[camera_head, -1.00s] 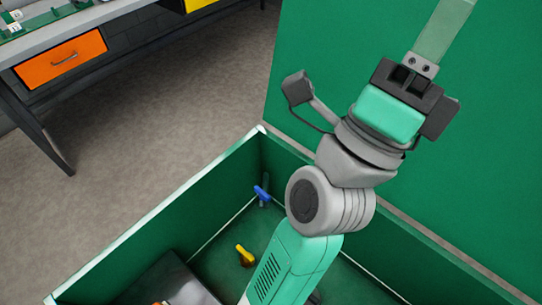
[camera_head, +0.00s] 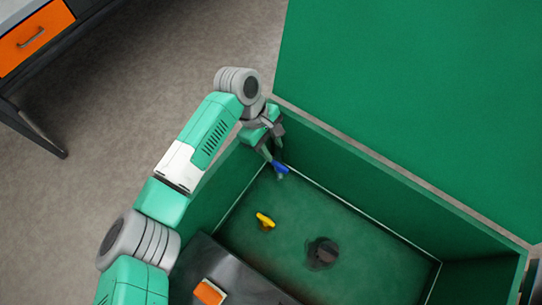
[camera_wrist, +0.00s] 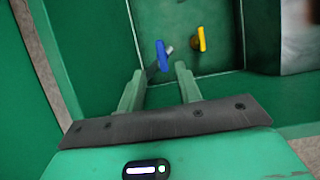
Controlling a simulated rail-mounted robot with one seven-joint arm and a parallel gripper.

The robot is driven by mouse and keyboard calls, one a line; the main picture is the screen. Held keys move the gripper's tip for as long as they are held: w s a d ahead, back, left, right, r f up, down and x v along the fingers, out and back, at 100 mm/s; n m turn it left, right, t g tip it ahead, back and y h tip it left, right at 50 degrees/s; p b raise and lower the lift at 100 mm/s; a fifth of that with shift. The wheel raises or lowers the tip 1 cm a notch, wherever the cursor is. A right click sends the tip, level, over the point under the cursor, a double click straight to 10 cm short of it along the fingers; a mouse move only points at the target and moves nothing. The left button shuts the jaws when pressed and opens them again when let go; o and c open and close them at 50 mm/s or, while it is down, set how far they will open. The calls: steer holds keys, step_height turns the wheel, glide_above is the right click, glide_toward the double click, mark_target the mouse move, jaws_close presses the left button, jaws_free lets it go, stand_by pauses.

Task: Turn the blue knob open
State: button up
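The blue knob (camera_head: 280,167) is a small lever-shaped handle near the far left corner inside a green open bin (camera_head: 215,190). My gripper (camera_head: 270,151) reaches down over that corner, right beside the knob. In the wrist view my gripper (camera_wrist: 158,72) is open, with its two fingers apart. The blue knob (camera_wrist: 161,55) shows just beyond the fingertips, roughly in line with the gap, with a grey stem beside it. I cannot tell whether a finger touches it.
A yellow knob (camera_head: 265,220) stands near the blue one and also shows in the wrist view (camera_wrist: 201,39). A dark round fitting (camera_head: 323,252) sits on the bin floor. Green bin walls stand close around my gripper. A bench with an orange drawer (camera_head: 33,38) is far left.

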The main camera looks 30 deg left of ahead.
mark_target(279, 165)
steer(key=b+x, duration=0.1)
steer(key=x, duration=0.1)
steer(key=b+x, duration=0.1)
steer(key=x, duration=0.4)
steer(key=shift+a+f+b, duration=0.15)
steer(key=shift+f+b, duration=0.25)
steer(key=shift+r, duration=0.1)
jaws_close()
